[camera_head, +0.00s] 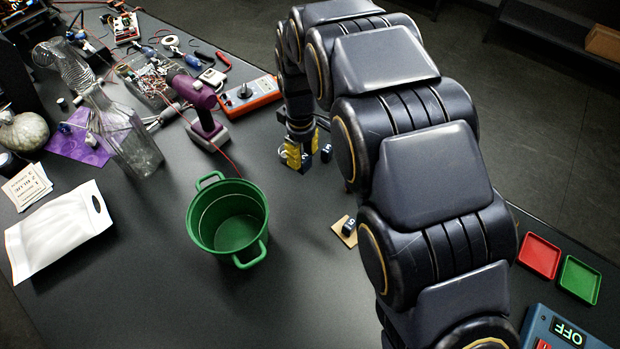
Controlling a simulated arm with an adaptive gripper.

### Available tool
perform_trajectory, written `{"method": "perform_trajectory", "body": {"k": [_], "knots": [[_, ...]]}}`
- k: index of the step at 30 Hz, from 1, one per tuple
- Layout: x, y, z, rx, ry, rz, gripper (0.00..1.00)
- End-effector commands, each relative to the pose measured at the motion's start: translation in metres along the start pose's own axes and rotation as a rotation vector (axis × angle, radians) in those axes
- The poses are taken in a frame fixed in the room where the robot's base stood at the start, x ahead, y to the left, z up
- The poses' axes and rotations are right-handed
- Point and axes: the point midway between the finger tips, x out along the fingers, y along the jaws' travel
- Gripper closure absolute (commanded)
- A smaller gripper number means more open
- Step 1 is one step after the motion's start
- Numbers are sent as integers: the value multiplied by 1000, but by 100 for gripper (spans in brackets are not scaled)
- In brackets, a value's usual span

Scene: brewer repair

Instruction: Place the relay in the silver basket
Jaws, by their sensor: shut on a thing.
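Another small dark part (326,153) lies just right of the fingertips. A third dark part with a white marking (348,227) sits on a tan square (341,235) nearer the camera. The silver basket (143,91) seems to be the wire container at the back left, with loose electronic bits in it.
A green bucket (198,222) stands left of my gripper. Red (539,257) and green trays (580,280) lie right.

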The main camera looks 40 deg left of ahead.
Motion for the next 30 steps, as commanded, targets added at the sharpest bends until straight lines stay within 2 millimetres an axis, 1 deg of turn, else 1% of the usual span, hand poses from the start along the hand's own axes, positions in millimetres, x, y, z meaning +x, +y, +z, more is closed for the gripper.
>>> {"method": "perform_trajectory", "body": {"k": [1,6,12,15,22,30], "knots": [[1,8,-10,-1,3,4,100],[2,28,-38,-7,0,5,100],[3,47,-67,-17,4,7,100],[5,54,-79,-21,2,4,100],[8,65,-101,-30,8,-3,100],[10,70,-112,-35,14,-11,100]]}}
